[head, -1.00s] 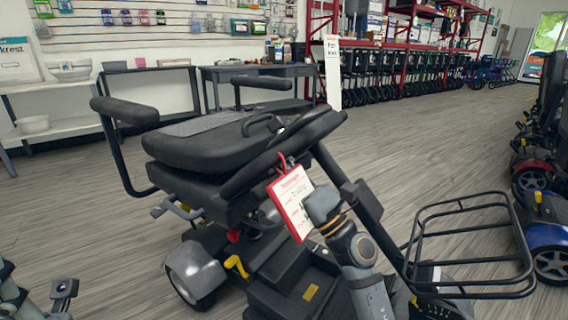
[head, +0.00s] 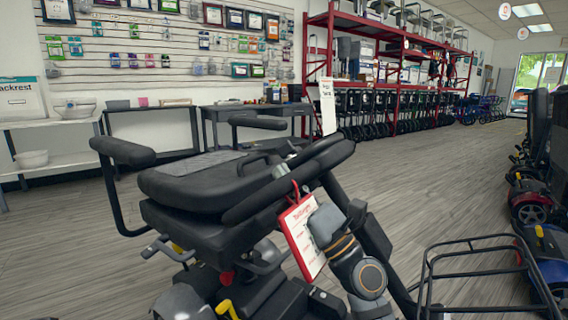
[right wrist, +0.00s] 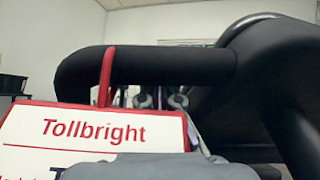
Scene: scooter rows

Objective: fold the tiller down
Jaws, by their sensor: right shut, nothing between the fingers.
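A black mobility scooter stands in front of me in the head view. Its tiller (head: 372,238) is a dark post that leans up toward the seat (head: 205,183). The looped handlebar (head: 290,180) at its top overlaps the seat in the picture; contact cannot be told. A red-edged white tag (head: 303,236) hangs from the handlebar on a red loop. My right gripper (head: 325,224) is shut and empty, just in front of the tag's right side. In the right wrist view the handlebar (right wrist: 150,75) runs above the gripper, and the tag (right wrist: 90,138) is close. My left gripper is out of view.
A black wire basket (head: 470,270) sits at the scooter's front right. Other scooters (head: 535,215) line the right edge. A table (head: 250,108) and shelves stand behind the seat. Open wood-look floor (head: 430,165) lies behind and to the right.

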